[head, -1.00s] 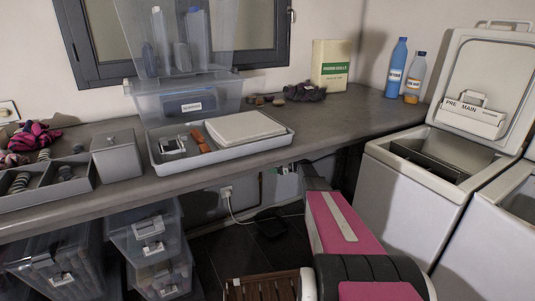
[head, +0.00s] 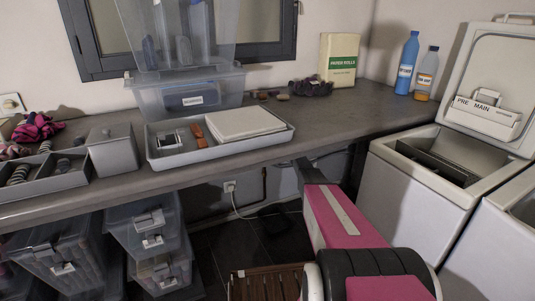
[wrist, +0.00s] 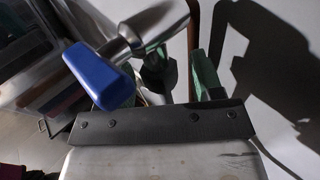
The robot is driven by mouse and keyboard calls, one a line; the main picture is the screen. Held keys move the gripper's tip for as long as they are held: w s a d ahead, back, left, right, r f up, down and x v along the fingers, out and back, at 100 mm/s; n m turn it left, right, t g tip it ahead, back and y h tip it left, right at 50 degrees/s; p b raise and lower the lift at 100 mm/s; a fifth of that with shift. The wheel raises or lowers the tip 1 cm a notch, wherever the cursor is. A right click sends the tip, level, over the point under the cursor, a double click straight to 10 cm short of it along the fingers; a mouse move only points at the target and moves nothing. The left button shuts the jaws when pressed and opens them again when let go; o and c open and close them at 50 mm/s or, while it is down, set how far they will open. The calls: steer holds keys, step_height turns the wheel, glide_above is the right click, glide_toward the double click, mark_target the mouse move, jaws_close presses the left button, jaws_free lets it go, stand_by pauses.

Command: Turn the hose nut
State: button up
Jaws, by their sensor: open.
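In the wrist view, a silver cylindrical fitting with a blue lever (wrist: 98,78) shows close to the camera, and looks like a tap. Its metal body (wrist: 155,25) slants to the upper right. My gripper (wrist: 182,78) has two green fingers standing apart, one partly behind the fitting and one to its right. No clear grip on anything shows. I cannot make out the hose nut; it may be hidden behind the lever and body. In the head view my pink arm reaches under the counter, and my gripper is hidden there.
The grey counter (head: 345,125) overhangs my arm. Clear plastic bins (head: 145,230) stand below it at left, and a wooden slatted item (head: 268,283) lies on the floor. White toploaders (head: 415,205) stand close at right. A brown pipe (wrist: 193,45) runs along the wall.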

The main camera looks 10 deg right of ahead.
steer(key=shift+w+a, duration=0.2)
steer(key=shift+a, duration=0.35)
steer(key=c, duration=0.9)
steer(key=shift+w+n+g, duration=0.1)
steer(key=shift+n+g, duration=0.2)
steer(key=shift+g, duration=0.1)
steer(key=n+g+y, duration=0.1)
steer(key=g, duration=0.1)
steer(key=n+g, duration=0.1)
steer(key=g, duration=0.1)
steer(key=shift+w+d+n+y, duration=0.1)
steer(key=shift+w+n+y, duration=0.05)
steer(key=shift+n+y, duration=0.25)
steer(key=n+g, duration=0.2)
steer(key=g, duration=0.1)
steer(key=n+g, duration=0.1)
steer(key=g, duration=0.2)
steer(key=shift+n, duration=0.4)
steer(key=shift+s+n+g+h, duration=0.25)
steer(key=shift+n+g, duration=0.55)
steer(key=shift+g, duration=0.5)
